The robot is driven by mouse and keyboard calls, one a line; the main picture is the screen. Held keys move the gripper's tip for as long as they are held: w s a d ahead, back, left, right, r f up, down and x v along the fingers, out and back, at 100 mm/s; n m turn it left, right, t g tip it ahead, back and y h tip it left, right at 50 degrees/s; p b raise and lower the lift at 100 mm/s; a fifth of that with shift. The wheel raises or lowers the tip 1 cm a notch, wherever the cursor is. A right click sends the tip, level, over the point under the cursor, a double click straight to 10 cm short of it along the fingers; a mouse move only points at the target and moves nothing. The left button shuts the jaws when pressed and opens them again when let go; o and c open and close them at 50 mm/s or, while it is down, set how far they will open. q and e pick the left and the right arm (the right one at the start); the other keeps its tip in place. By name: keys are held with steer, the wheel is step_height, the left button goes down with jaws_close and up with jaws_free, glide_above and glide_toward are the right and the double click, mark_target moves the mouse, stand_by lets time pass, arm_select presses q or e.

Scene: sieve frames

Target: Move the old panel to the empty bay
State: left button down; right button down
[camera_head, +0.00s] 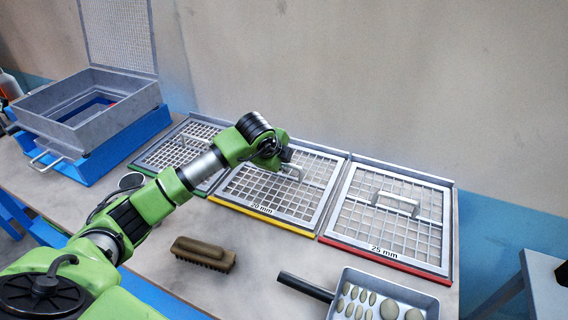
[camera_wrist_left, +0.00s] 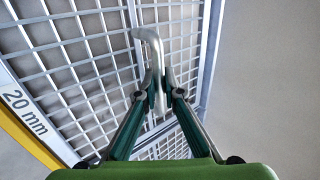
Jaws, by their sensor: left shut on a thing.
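My left gripper (camera_head: 284,158) is shut on the handle (camera_head: 291,171) of the yellow-edged "20 mm" mesh panel (camera_head: 245,201), the middle one of three on the table. In the left wrist view, the fingers (camera_wrist_left: 162,90) close around the grey bent handle (camera_wrist_left: 153,42) above the panel's mesh (camera_wrist_left: 95,60). The panel lies flat; I cannot tell whether it is raised. A green-edged panel (camera_head: 150,157) lies left of it, partly behind my arm, and the red-edged "25 mm" panel (camera_head: 345,215) lies right. I cannot tell which panel is old. My right gripper is not in view.
A grey open box (camera_head: 58,115) with a raised mesh lid (camera_head: 118,35) sits on a blue base (camera_head: 130,128) at the left. A brush (camera_head: 203,252) and a black-handled pan (camera_head: 345,312) with several stones lie in front. A wall stands behind the panels.

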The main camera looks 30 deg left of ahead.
arm_select(q)
steer(key=shift+w+r, duration=0.1)
steer(key=shift+r, duration=0.1)
steer(key=c, duration=2.1)
jaws_free()
steer(key=shift+s+f, duration=0.2)
steer(key=shift+f, duration=0.05)
steer(key=shift+r, duration=0.1)
steer(key=v, duration=1.2)
steer(key=shift+w+a+r, duration=0.1)
steer(key=shift+r, duration=0.05)
